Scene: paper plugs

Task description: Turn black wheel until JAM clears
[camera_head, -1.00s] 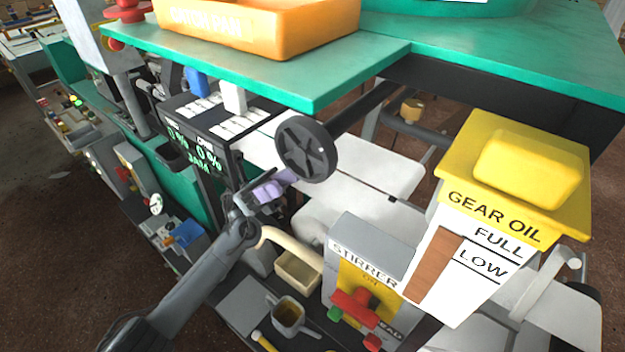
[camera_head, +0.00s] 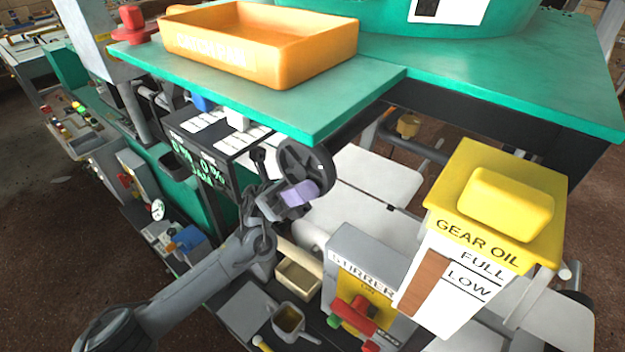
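The black wheel (camera_head: 304,158) is a spoked handwheel under the front edge of the green table, near the middle of the head view. My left gripper (camera_head: 300,194) comes in from the lower left. Its lavender finger pads overlap the wheel's lower rim in the picture. Whether they touch the rim, or are open or shut, I cannot tell. The dark display (camera_head: 203,162) left of the wheel shows green text with 0% readings and JAM under them. My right gripper is not in view.
An orange pan (camera_head: 262,45) sits on the green table (camera_head: 360,90) above the wheel. A yellow-topped GEAR OIL box (camera_head: 500,205) stands at right. A STIRRER box (camera_head: 365,265) with a red knob and a small grey cup (camera_head: 289,320) are below. White panels lie right of the wheel.

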